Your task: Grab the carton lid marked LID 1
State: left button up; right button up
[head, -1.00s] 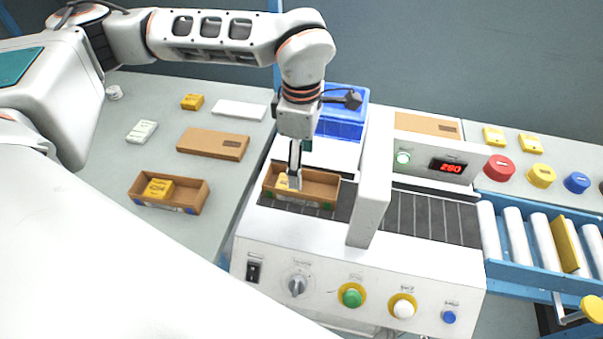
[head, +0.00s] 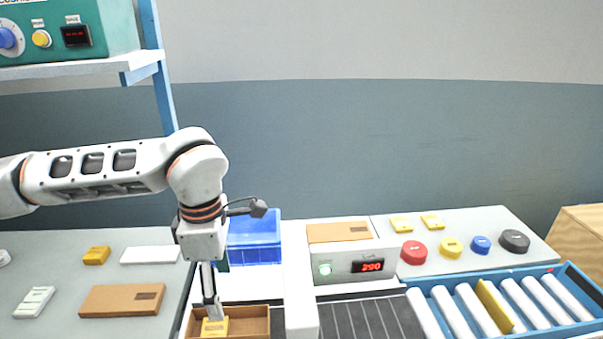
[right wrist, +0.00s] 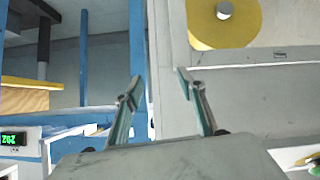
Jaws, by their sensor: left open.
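Two flat brown carton pieces with a dark patch show in the head view. One lies on the left table (head: 122,300), the other on top of the machine housing (head: 338,232). I cannot read LID 1 on either. My left gripper (head: 212,312) is open and points down into an open brown carton (head: 256,322) on the machine's belt, beside a yellow block (head: 215,327). It is apart from both flat pieces. My right gripper (right wrist: 156,84) shows only in the right wrist view, with its fingers spread and nothing between them.
A blue bin (head: 253,240) stands behind the carton. A white upright (head: 299,285) rises over the belt to the right of my left gripper. A roller conveyor (head: 500,305) runs at the right. Small yellow (head: 97,255) and white (head: 150,254) items lie on the left table.

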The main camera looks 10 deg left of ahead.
aim_at(138, 300)
jog(key=k, duration=1)
